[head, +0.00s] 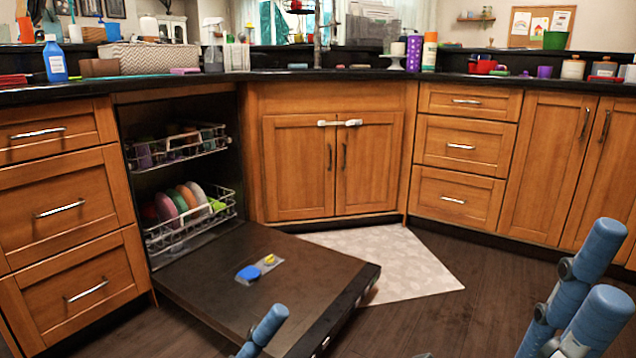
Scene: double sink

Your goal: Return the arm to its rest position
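Blue links of my arms show in the head view, one at the bottom centre-left and others at the lower right. No arm part visibly touches the furniture, though the link at the bottom centre-left overlaps the open dishwasher door (215,300) in the picture.
The dishwasher racks (190,222) hold several plates and cups. A blue and yellow item lies on the open door. Wooden cabinets (335,165) and the dark counter (330,75) run behind. A pale mat (400,265) and dark floor lie clear to the right.

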